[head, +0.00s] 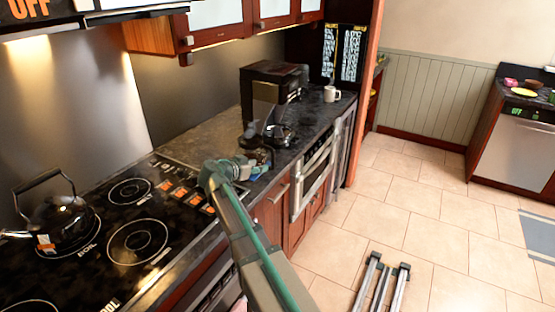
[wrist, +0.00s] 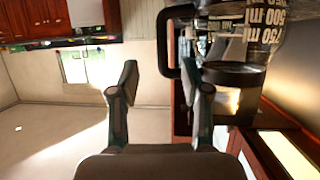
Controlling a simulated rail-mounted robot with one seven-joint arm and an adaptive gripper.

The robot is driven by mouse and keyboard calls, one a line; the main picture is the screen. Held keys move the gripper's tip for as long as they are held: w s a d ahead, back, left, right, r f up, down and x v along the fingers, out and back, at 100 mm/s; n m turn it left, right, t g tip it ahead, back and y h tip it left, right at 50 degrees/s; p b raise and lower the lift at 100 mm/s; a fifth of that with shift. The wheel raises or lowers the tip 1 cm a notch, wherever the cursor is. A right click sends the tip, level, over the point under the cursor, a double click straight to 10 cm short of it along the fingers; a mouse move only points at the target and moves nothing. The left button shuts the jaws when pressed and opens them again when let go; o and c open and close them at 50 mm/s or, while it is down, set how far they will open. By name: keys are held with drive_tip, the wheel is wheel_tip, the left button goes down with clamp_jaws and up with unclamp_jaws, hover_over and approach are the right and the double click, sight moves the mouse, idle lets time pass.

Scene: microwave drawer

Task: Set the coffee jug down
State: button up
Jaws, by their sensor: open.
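The coffee jug is clear with a dark band and white volume marks (wrist: 245,30), large at the upper right of the wrist view. Its black handle (wrist: 163,45) reaches left, beyond my fingertips and nearer the right finger. In the head view a dark glass jug shape (head: 257,153) is at the counter edge, just past my gripper (head: 228,170), partly hidden by it. My gripper's two fingers are apart in the wrist view (wrist: 162,92), with nothing between them. I cannot tell whether the jug's base rests fully on the counter.
A black coffee machine (head: 272,90) stands behind the jug on the dark counter (head: 205,138), with a white mug (head: 331,93) farther back. A stove (head: 125,215) with a kettle (head: 62,220) is at the left. A built-in steel appliance (head: 316,167) sits below the counter.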

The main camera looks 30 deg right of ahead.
sight(272, 164)
drive_tip(key=p+x, duration=0.1)
drive_tip(key=x, duration=0.4)
drive_tip(key=shift+w+f+p, duration=0.1)
drive_tip(key=shift+w+p, duration=0.1)
drive_tip(key=shift+p, duration=0.2)
drive_tip(key=shift+p+x, duration=1.65)
drive_tip(key=shift+x, duration=1)
drive_tip(key=shift+d+f, duration=0.25)
drive_tip(key=shift+f, duration=0.05)
clamp_jaws()
